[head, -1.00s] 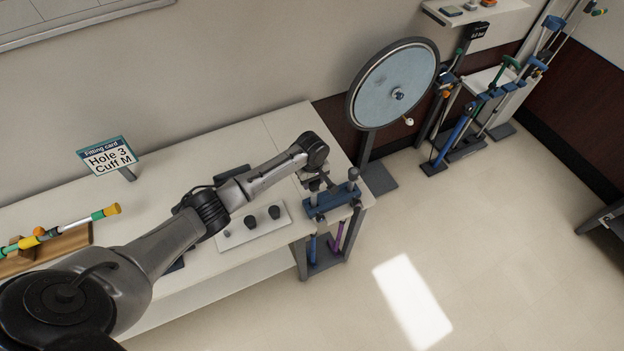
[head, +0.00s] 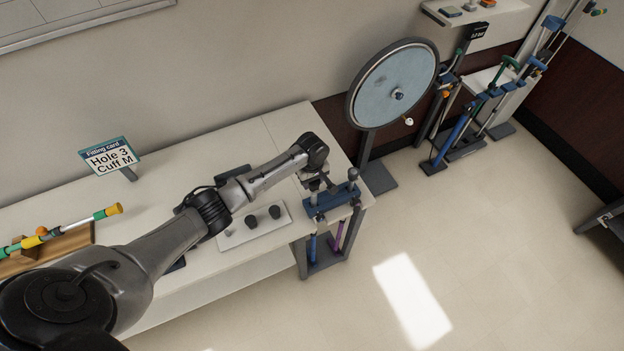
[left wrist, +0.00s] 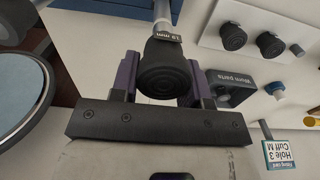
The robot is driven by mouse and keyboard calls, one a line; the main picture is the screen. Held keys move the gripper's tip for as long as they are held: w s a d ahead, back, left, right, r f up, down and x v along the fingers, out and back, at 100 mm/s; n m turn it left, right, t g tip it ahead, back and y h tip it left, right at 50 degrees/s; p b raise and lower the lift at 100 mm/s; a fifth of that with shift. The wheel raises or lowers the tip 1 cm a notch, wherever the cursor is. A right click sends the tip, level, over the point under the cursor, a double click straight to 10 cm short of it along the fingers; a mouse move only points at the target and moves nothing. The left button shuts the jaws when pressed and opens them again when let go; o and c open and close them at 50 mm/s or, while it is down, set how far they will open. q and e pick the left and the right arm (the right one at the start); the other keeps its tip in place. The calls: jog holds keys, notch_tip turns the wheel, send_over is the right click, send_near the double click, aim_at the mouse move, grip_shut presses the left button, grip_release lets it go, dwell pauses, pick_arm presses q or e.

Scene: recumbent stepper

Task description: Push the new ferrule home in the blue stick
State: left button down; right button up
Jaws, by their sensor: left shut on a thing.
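A black ferrule (left wrist: 163,68) marked 19 mm sits between the two fingers of my left gripper in the left wrist view, with a pale shaft (left wrist: 162,10) at its far side. My left gripper (head: 317,184) is shut on it above the blue clamp block (head: 335,201) at the bench's right end. How far the shaft goes into the ferrule is hidden. The blue stick (head: 312,247) hangs upside down below the block, under my gripper. My right gripper is not in view.
A purple stick (head: 337,241) hangs beside the blue one, its grey tip (head: 353,174) upright close to my gripper. A white board (head: 238,235) with dark ferrules lies left. The worn parts bin (left wrist: 235,90) and fitting card (head: 108,157) stand on the bench. A round disc (head: 385,88) stands behind.

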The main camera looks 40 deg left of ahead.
pick_arm(q)
jog(key=shift+p, duration=0.45)
dwell(0.3)
jog(key=shift+f+b, duration=0.7)
jog(key=shift+f, duration=0.9)
dwell(0.5)
jog(key=shift+f, duration=0.15)
dwell(0.8)
dwell(0.6)
jog(key=c, duration=0.5)
grip_release()
jog(key=shift+p, duration=0.4)
jog(key=shift+r+p, duration=3)
jog(key=shift+p, duration=0.5)
notch_tip(320, 180, up, 14)
jog(key=shift+f+b, duration=0.1)
jog(key=shift+b, duration=0.3)
